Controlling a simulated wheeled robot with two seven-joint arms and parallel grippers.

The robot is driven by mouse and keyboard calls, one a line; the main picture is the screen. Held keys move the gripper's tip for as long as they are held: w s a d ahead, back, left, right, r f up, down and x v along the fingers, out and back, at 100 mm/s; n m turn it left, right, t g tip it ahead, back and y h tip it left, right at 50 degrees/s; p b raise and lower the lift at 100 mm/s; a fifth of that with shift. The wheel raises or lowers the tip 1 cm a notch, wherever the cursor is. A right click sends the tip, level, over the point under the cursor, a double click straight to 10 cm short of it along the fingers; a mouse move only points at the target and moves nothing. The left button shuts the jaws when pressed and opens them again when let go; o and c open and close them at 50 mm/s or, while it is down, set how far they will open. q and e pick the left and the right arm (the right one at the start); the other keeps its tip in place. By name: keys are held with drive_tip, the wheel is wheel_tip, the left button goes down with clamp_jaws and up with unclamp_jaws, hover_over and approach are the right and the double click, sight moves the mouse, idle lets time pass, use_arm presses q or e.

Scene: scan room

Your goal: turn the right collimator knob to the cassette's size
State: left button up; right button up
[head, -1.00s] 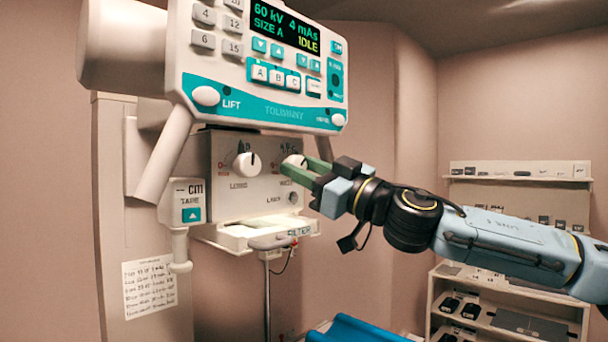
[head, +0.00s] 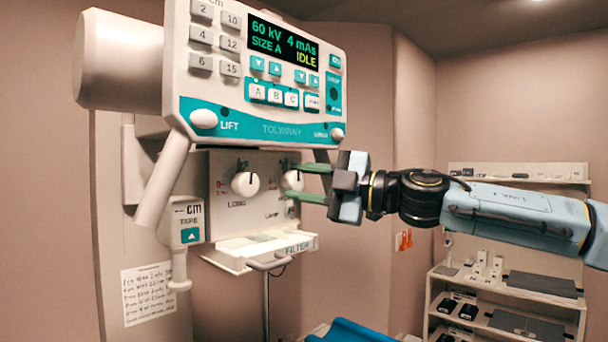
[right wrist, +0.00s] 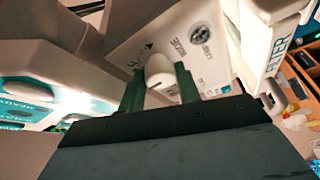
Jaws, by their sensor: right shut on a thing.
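The right collimator knob (head: 293,181) is a white round knob on the pale collimator front (head: 222,212), under the console. My right gripper (head: 298,183) comes in from the right with one green finger above the knob and one below it. In the right wrist view the knob (right wrist: 159,70) sits between the two green fingers (right wrist: 160,84), which are shut on it. The knob's pointer and part of its scale are hard to read. The left knob (head: 245,184) is free, its dark pointer line roughly upright. The console display (head: 283,42) reads SIZE A and IDLE. My left gripper is not in view.
The console (head: 255,104) overhangs the knobs closely. Below them are the filter tray (head: 262,250) and, to the left, the tape unit (head: 187,222). Shelves (head: 510,305) with dark plates stand at the right. A blue surface (head: 355,331) shows at the bottom.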

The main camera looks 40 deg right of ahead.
drive_tip(key=shift+n+g+p, duration=0.5)
drive_tip(key=shift+n+p, duration=0.05)
drive_tip(key=shift+n, duration=0.45)
drive_tip(key=o, duration=1)
drive_tip(key=shift+s, duration=0.15)
